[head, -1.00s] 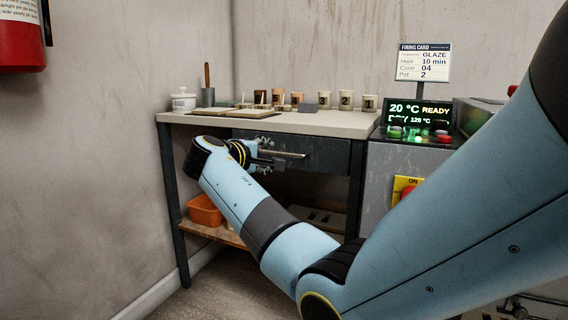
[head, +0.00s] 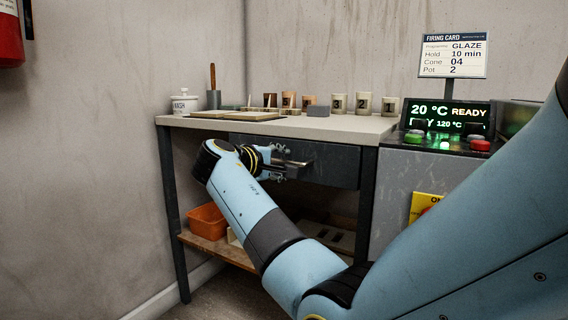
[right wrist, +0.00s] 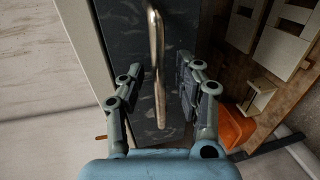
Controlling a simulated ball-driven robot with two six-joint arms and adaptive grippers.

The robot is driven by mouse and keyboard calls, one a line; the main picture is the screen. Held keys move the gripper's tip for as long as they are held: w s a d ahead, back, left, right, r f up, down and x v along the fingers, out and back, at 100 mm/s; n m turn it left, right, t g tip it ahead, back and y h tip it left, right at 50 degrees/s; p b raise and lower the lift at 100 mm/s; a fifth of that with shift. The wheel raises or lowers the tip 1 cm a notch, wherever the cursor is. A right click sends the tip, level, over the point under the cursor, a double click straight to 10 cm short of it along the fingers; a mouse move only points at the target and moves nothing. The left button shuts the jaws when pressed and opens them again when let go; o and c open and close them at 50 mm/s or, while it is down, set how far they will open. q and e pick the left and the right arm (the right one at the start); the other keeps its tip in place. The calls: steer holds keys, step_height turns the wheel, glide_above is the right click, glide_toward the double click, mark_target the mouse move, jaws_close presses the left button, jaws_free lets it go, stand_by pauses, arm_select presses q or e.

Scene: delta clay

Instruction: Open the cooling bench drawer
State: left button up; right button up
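The cooling bench (head: 350,126) stands against the wall with a dark drawer (head: 335,166) under its pale top. The drawer front looks flush with the bench, so it appears closed. Its pale metal bar handle (head: 294,162) also shows in the right wrist view (right wrist: 158,70), running lengthwise between my fingers. My right gripper (head: 279,165) is at the handle's left part; in the right wrist view its fingers (right wrist: 159,90) are spread on either side of the bar, with gaps visible. My left gripper is not in view.
On the bench top are numbered cups (head: 362,103), boards (head: 238,116), a lidded white jar (head: 184,101) and a grey block (head: 318,110). An orange bin (head: 207,221) sits on the lower shelf (head: 222,246). The kiln controller (head: 448,120) stands right of the bench.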

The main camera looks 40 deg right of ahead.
steer(key=shift+c, duration=0.4)
jaws_close()
